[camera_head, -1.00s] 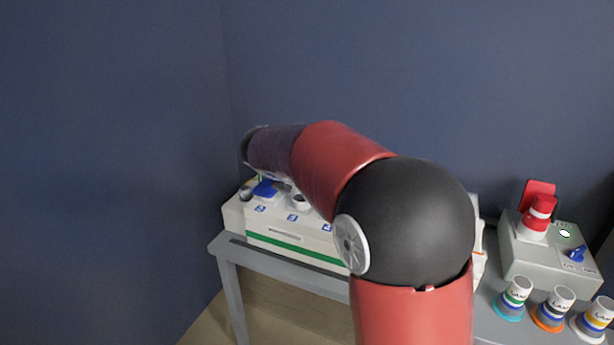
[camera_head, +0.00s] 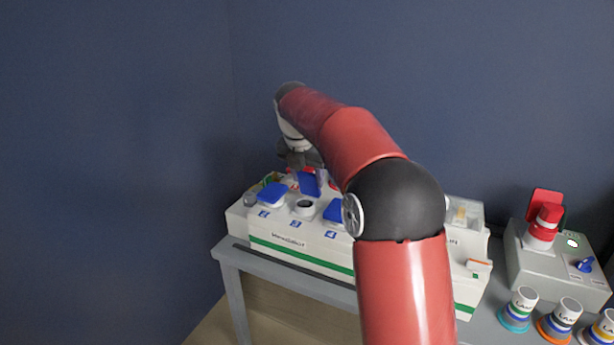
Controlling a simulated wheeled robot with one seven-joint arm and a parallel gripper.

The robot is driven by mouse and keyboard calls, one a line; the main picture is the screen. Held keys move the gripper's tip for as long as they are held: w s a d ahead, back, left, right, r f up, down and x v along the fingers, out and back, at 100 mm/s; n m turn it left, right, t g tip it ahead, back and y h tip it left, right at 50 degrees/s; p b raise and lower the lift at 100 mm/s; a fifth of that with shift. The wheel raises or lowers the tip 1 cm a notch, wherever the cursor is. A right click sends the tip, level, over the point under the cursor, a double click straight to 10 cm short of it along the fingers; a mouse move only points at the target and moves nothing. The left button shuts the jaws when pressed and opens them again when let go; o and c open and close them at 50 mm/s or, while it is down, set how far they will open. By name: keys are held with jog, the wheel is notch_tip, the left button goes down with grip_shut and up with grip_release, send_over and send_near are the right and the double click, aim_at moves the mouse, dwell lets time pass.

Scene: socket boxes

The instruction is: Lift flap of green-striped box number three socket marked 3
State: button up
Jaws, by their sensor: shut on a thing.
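The green-striped white box (camera_head: 290,240) stands on the grey table, with sockets marked 2, 3 and 4 along its front. The blue flap (camera_head: 308,184) of socket 3 stands raised, behind the open round socket 3 (camera_head: 304,209). My gripper (camera_head: 306,171) reaches down from behind and is shut on the raised flap at its upper edge. The fingertips are small and partly hidden, so the exact contact is unclear. The blue flap of socket 2 (camera_head: 271,194) lies closed to the left. The flap of socket 4 (camera_head: 335,212) is closed at the right, partly behind my arm.
A grey box (camera_head: 555,265) with a red lamp and a blue switch stands on the right. Several coloured-ring cylinders (camera_head: 519,308) stand before it. My arm hides part of the striped box. A dark wall (camera_head: 120,130) rises behind; the table's front edge (camera_head: 290,280) is clear.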

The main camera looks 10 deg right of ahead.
jog(key=o, duration=1.2)
jog(key=v, duration=0.7)
jog(key=shift+r, duration=0.4)
jog(key=shift+s, duration=0.1)
